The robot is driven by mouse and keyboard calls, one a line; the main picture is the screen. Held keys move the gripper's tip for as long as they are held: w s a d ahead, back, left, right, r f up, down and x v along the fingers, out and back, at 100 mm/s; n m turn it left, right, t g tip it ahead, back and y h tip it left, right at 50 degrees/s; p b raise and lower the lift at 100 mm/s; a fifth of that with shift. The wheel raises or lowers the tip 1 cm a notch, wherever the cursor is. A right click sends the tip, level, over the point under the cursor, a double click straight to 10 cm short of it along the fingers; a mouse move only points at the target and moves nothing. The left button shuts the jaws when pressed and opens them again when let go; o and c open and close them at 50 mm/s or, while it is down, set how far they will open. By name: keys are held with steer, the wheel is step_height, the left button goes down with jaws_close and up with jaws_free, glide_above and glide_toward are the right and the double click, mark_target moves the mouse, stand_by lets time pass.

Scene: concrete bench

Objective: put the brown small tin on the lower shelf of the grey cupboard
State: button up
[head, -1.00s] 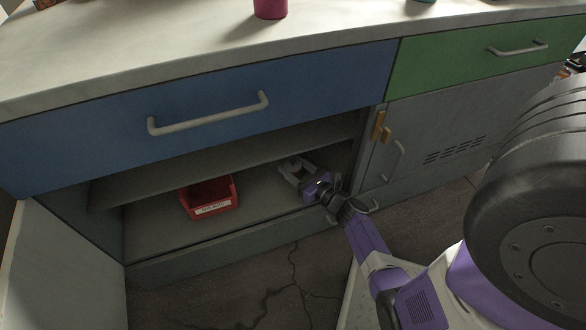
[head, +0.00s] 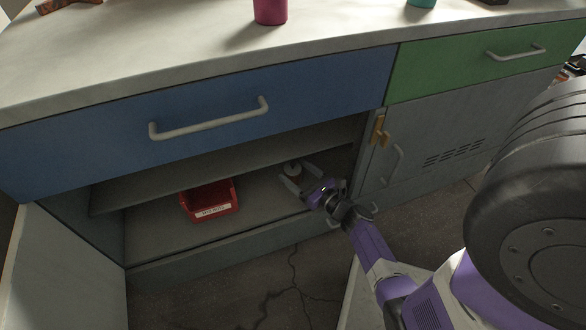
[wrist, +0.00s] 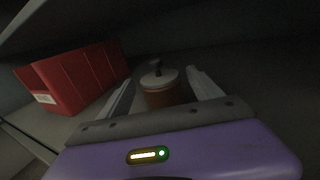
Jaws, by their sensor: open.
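The brown small tin (wrist: 165,94), with a pale lid and a dark knob, stands upright on the lower shelf (head: 160,232) of the grey cupboard (head: 150,262). In the head view only its pale top (head: 292,168) shows clearly. My gripper (head: 301,178) is inside the cupboard, low over the lower shelf. In the wrist view my gripper (wrist: 160,88) is open, with one finger on each side of the tin. The fingers look apart from it. The lower part of the tin is hidden behind the gripper body.
A red bin (head: 210,201) with a white label stands on the lower shelf, left of my gripper. The upper shelf (head: 240,160) is close above. The cupboard's left door (head: 65,270) stands open. A magenta cup (head: 270,10) is on the bench top (head: 150,50).

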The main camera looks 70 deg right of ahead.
steer(key=p+v, duration=0.1)
steer(key=v, duration=0.8)
steer(key=shift+s+a+p, duration=0.1)
steer(key=shift+s+p, duration=0.1)
steer(key=shift+p, duration=0.15)
steer(key=shift+s+a+r, duration=0.1)
steer(key=shift+s+a, duration=0.25)
steer(key=shift+a, duration=0.05)
steer(key=s+a+r+m+y, duration=0.2)
steer(key=a+r+m, duration=0.5)
steer(key=a+m, duration=0.3)
steer(key=s+a+r+m+y, duration=0.2)
steer(key=a+r+m+y, duration=0.1)
steer(key=a+r+m, duration=0.5)
steer(key=s+a+r+m+g+y, duration=0.1)
steer(key=s+a+r+m+y, duration=0.1)
steer(key=a+r+m, duration=0.6)
steer(key=a+m+y, duration=0.1)
steer(key=a+m, duration=0.3)
steer(key=a, duration=0.3)
steer(key=shift+m, duration=0.3)
steer(key=shift+a+r, duration=0.15)
